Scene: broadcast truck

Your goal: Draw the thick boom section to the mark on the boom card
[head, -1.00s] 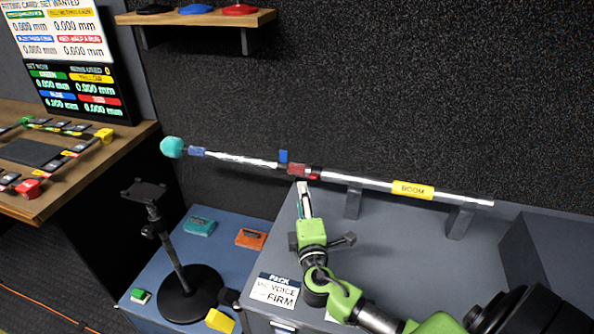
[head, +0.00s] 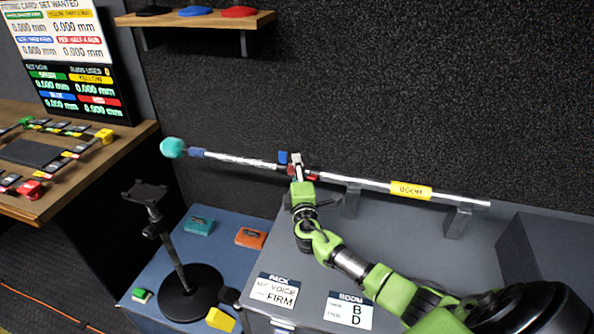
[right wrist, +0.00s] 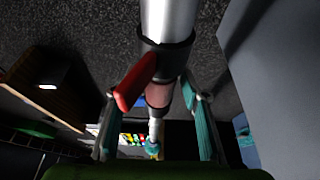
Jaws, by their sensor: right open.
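The boom rests level against the dark wall, with its thick silver tube (head: 362,184) on the right under a yellow BOOM label (head: 410,190). A red lever collar (head: 312,174) and a blue lever (head: 283,157) sit mid-boom; a thinner silver section (head: 235,160) runs left to a teal tip (head: 172,147). My right gripper (head: 297,163) is at the boom by the red collar. In the right wrist view its open fingers (right wrist: 157,98) stand either side of the boom, below the red lever (right wrist: 134,84). My left gripper is out of view.
Grey brackets (head: 458,222) hold the boom over a grey case top (head: 420,240). A black stand (head: 190,292) is on the blue surface at lower left, with teal and orange blocks near it. A shelf (head: 210,20) is above. A pack card (head: 275,290) lies beside the boom card.

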